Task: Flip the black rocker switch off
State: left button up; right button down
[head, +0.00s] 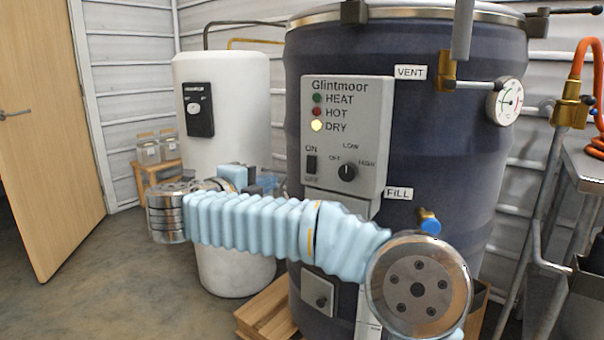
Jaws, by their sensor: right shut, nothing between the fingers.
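The black rocker switch (311,164) is on the grey control panel (376,110) of the dark hopper, below the word ON. It is too small for me to tell which way it is tipped. My right arm, in a light blue sleeve, crosses in front of the hopper below the panel. My right gripper (266,183) is at the arm's far end, left of the switch and slightly lower, apart from it in the picture. It is shut and empty, partly hidden behind the arm. My left gripper is not in view.
The panel's DRY lamp (317,126) glows yellow. A black knob (348,172) sits right of the switch. A white tank (230,78) stands behind my gripper. A gauge (506,101) and pipes are at the right. Floor is open at the left.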

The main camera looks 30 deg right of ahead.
aim_at(309, 170)
jog(key=p+x, duration=0.1)
jog(key=x, duration=1.3)
jog(key=shift+w, duration=0.1)
